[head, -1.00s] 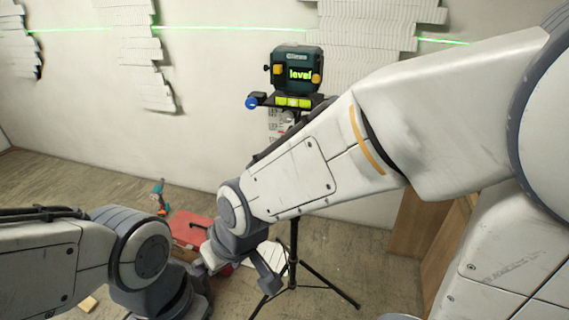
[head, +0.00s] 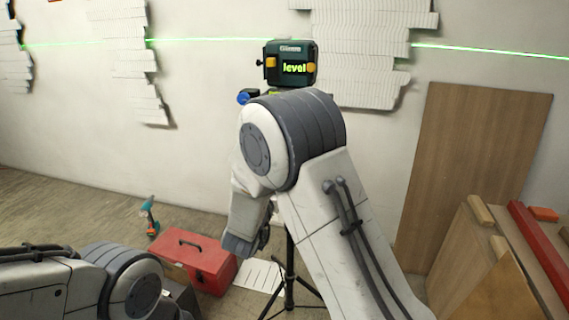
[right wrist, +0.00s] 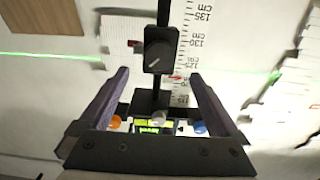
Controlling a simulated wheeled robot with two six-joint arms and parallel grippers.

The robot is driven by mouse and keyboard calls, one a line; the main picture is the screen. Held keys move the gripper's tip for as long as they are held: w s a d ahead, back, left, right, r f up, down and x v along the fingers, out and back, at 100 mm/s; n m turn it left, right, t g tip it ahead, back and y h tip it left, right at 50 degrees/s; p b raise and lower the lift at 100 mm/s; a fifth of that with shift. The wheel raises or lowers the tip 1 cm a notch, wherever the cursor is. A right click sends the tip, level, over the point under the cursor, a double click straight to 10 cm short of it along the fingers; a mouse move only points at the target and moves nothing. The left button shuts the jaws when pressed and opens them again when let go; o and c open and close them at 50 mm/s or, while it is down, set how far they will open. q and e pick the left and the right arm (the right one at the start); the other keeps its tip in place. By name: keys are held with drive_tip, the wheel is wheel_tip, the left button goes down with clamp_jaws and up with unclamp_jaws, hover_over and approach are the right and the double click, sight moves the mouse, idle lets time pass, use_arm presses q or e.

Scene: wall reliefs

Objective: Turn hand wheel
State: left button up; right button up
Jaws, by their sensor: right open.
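The laser level (head: 290,64) with a green "level" display sits atop a black tripod (head: 290,265). A blue knob (head: 243,97) shows at its left; a blue knob also shows in the right wrist view (right wrist: 201,128), with an orange knob (right wrist: 115,122) and a yellow-green bubble vial (right wrist: 153,129). A black round knob with a pale line (right wrist: 160,56) sits on a dark post. I cannot tell which is the hand wheel. My right gripper (right wrist: 158,74) is open, its fingers apart on either side of the post in that picture. My left gripper is not in view.
A numbered scale (right wrist: 190,45) stands behind the post. A red toolbox (head: 203,265) and a teal drill (head: 150,215) are on the floor left of the tripod. Wooden boards (head: 470,170) lean at the right. Relief panels (head: 360,60) hang on the wall.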

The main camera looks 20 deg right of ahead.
drive_tip(key=x, duration=0.8)
drive_tip(key=shift+w+d, duration=0.2)
drive_tip(key=shift+w, duration=0.05)
drive_tip(key=c, duration=1.4)
